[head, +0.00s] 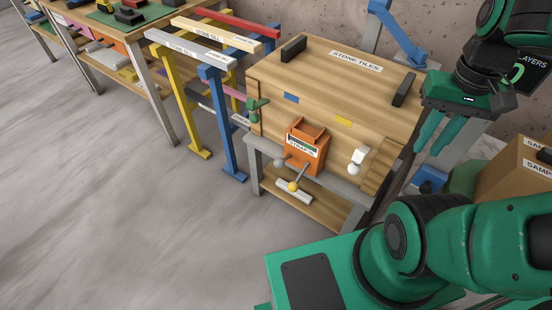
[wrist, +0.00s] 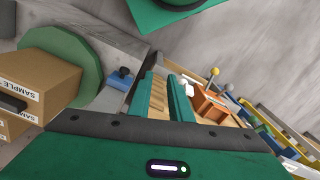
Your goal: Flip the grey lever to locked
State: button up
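A wooden crate labelled "STONE TILES" (head: 335,85) stands on a grey-legged bench. An orange box (head: 305,150) with a partly readable label is on its front, also in the wrist view (wrist: 207,103). A thin lever with a yellow knob (head: 292,187) points down and forward from the orange box. A pale grey ball (head: 281,162) shows at the box's left.
A green clamp-like part (head: 256,108) sits at the crate's left. Blue and yellow trestles (head: 226,120) stand left of it. Cardboard "SAMPLE" boxes (head: 518,172) are at the right, near my arm. The floor (head: 130,220) in front is clear.

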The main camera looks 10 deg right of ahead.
jog(key=w+n, duration=0.1)
jog(key=w, duration=0.2)
jog(key=w+a+f+n, duration=0.1)
jog(key=w, duration=0.2)
jog(key=w+n, duration=0.1)
jog(key=w, duration=0.2)
jog(key=shift+w+a+f+h, duration=0.25)
jog(key=shift+a+f+h, duration=0.05)
jog(key=shift+h, duration=0.1)
grip_shut()
jog(key=w+a+f+n, duration=0.3)
jog(key=w+a+f, duration=0.2)
jog(key=a, duration=0.3)
jog(key=w+a+f+n, duration=0.4)
jog(key=w+a+f, duration=0.1)
jog(key=w+a, duration=0.3)
jog(key=w+a+f+n+t+y, duration=0.1)
jog(key=w+a+f+n, duration=0.2)
jog(key=w+a+f, duration=0.3)
jog(key=w+a, duration=0.1)
jog(key=a, duration=0.2)
jog(key=shift+w, duration=0.2)
jog(key=shift+f, duration=0.1)
send_over(276, 160)
jog(key=f, duration=1.2)
jog(key=shift+w+a, duration=0.2)
jog(key=shift+w, duration=0.05)
jog(key=shift+s+d+f, duration=0.2)
jog(key=shift+f, duration=0.4)
jog(key=shift+s+f, duration=0.1)
